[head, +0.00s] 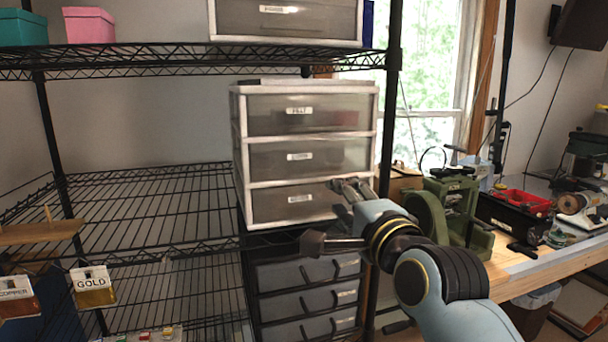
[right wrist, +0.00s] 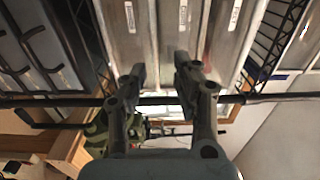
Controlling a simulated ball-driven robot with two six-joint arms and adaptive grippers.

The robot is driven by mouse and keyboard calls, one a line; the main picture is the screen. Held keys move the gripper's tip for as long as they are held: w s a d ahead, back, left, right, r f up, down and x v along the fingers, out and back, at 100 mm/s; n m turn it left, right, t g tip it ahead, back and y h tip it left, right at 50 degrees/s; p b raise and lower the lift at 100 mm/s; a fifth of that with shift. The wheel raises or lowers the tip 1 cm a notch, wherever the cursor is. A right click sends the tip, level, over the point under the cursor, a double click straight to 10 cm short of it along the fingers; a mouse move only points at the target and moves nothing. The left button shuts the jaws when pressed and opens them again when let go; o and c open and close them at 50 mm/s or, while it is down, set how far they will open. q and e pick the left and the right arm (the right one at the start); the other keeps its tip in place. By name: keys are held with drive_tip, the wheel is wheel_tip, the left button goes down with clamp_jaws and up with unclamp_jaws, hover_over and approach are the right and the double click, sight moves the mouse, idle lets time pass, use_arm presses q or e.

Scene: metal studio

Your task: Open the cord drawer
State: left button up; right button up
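A white-framed unit with three grey translucent drawers stands on the wire shelf in the head view. Its top drawer (head: 270,122), middle drawer (head: 268,160) and bottom drawer (head: 266,205) all look shut. Each has a small white label, too small to read surely, so I cannot tell which is the cord drawer. My right gripper (head: 330,215) is in front of the bottom drawer's lower right part, its fingers apart. In the right wrist view the gripper (right wrist: 160,75) is open and empty, with labelled drawer fronts beyond it. Contact with the unit is unclear. My left gripper is not in view.
Another drawer unit (head: 325,20) stands on the upper shelf, and dark drawers (head: 305,272) stand below. A black rack post (head: 388,120) rises right of the unit. A green machine (head: 455,205) stands on the bench at the right. The shelf left of the unit is clear.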

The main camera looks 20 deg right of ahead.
sight(319, 174)
drive_tip(key=w+b, duration=0.5)
drive_tip(key=w, duration=0.4)
drive_tip(key=shift+w+a+r, duration=0.1)
drive_tip(key=shift+w+r, duration=0.05)
drive_tip(key=shift+w, duration=0.15)
drive_tip(key=shift+w+r+b, duration=0.15)
drive_tip(key=shift+w+b, duration=0.25)
drive_tip(key=shift+w, duration=0.2)
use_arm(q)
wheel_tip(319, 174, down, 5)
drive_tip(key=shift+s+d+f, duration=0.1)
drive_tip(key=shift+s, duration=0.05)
use_arm(e)
clamp_jaws()
